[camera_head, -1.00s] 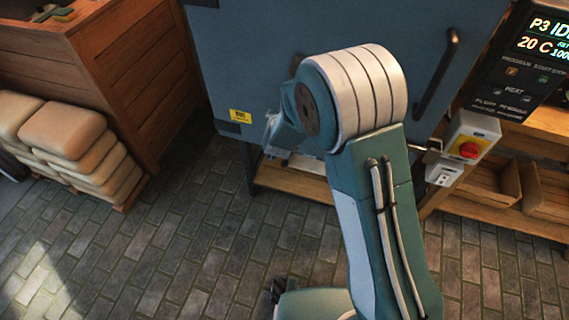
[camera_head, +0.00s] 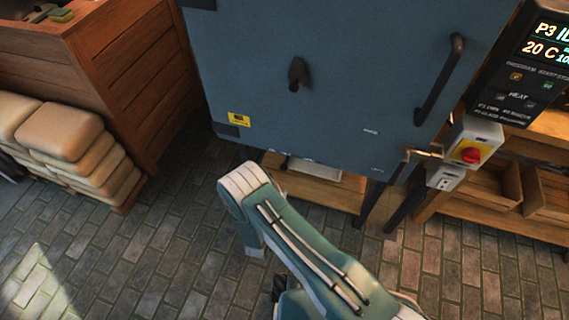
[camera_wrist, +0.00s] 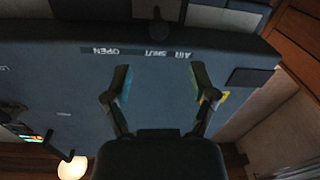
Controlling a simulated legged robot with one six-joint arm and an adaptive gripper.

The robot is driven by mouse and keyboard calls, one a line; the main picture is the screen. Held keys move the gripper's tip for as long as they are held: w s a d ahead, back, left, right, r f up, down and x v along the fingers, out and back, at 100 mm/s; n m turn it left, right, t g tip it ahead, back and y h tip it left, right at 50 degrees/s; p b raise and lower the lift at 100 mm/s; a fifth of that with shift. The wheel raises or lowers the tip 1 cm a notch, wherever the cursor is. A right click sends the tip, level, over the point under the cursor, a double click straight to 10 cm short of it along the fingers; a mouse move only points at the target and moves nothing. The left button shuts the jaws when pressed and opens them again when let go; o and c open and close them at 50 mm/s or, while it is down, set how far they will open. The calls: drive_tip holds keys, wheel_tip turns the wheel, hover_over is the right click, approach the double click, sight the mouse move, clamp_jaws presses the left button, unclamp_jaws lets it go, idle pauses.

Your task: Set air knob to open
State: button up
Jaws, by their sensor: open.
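In the wrist view a label strip (camera_wrist: 140,52) on the blue-grey kiln reads AIR, SHUT and OPEN, upside down. A dark upright shape (camera_wrist: 158,32) beyond the strip, between my fingers' directions, looks like the air knob; it is too dark to read its setting. My gripper (camera_wrist: 161,82) is open and empty, its two fingers spread, apart from the knob. In the head view the kiln (camera_head: 340,110) stands ahead, with a dark knob-like part (camera_head: 298,73) on its front. My gripper is hidden there behind my lowered arm.
The kiln has a door handle (camera_head: 440,80) and a yellow sticker (camera_head: 238,119). A control panel (camera_head: 522,70) and a red switch box (camera_head: 472,148) are at right. A wooden cabinet (camera_head: 135,75) and stacked sacks (camera_head: 65,135) stand left. The brick floor is clear.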

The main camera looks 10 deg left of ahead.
sight(284, 167)
drive_tip(key=w, duration=0.3)
drive_tip(key=w+d, duration=0.1)
drive_tip(key=w, duration=0.6)
drive_tip(key=shift+w+d, duration=0.3)
drive_tip(key=shift+w, duration=0.05)
clamp_jaws()
